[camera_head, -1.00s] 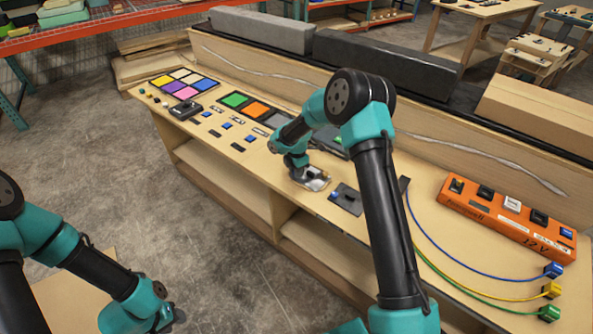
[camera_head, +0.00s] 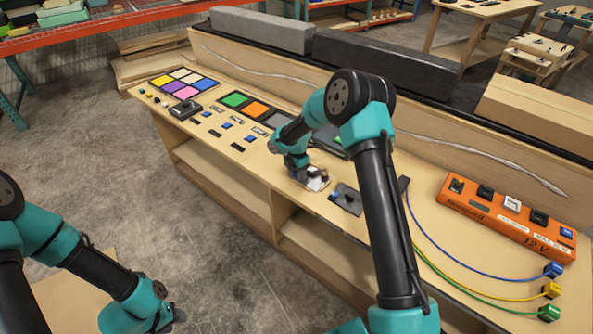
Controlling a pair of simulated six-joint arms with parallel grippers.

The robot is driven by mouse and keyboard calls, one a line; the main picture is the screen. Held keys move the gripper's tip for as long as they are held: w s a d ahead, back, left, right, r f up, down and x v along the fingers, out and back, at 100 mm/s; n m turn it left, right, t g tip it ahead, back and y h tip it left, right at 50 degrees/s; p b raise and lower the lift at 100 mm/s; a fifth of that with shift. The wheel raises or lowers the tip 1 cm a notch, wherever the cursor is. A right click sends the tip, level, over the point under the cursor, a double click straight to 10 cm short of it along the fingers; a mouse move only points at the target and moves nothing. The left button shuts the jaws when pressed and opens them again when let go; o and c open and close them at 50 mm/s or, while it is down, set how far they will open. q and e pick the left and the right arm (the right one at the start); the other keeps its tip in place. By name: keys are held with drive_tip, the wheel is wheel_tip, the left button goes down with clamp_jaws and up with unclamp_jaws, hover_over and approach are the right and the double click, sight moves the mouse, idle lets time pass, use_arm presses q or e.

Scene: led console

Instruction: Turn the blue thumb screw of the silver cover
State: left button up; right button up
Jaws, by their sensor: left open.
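The silver cover (camera_head: 318,184) is a small shiny plate on the wooden console top, near its front edge. My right gripper (camera_head: 311,180) points down over it, at or just above its surface. The gripper hides much of the cover, and I cannot make out its blue thumb screw. Whether the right fingers are closed on anything is too small to tell. My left gripper (camera_head: 172,320) is open at the bottom left, well away from the console and over the floor side.
A dark plate (camera_head: 347,199) with a small blue part lies right of the cover. An orange 12 V box (camera_head: 508,218) and blue, yellow and green cables lie further right. Coloured tiles (camera_head: 185,84) and small switches fill the left. My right arm crosses the console's middle.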

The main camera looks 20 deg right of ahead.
drive_tip(key=shift+r, duration=0.1)
wheel_tip(320, 180, up, 17)
drive_tip(key=shift+r, duration=0.15)
idle(0.6)
idle(0.3)
